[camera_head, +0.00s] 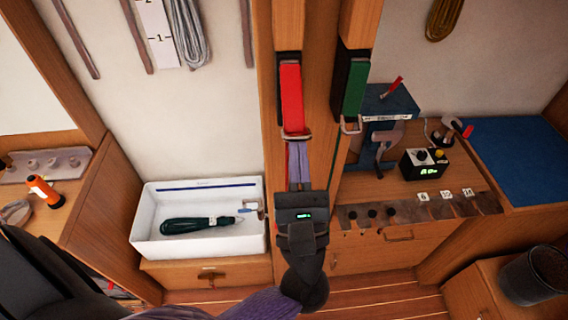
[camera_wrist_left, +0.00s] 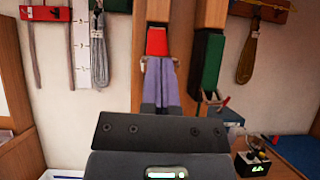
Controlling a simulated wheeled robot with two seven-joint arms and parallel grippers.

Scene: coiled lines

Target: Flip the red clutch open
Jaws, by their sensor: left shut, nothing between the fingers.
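The red clutch (camera_head: 291,95) is a red lever on a dark body on the left wooden post, with a metal loop at its lower end. The lever appears to lie along the body. In the left wrist view the red clutch (camera_wrist_left: 157,42) shows just beyond the fingertips. My left gripper (camera_head: 299,147) points up at the lever's lower end, with its purple fingers together and empty; it also shows in the left wrist view (camera_wrist_left: 160,62). I cannot tell whether the fingertips touch the loop or the lever. My right gripper is out of view.
A green clutch (camera_head: 354,90) is on the post just right. A blue device with a red handle (camera_head: 388,102) and a black box with a green display (camera_head: 427,164) stand on the right bench. A white bin (camera_head: 150,235) holding a dark green tool (camera_head: 190,226) is at left.

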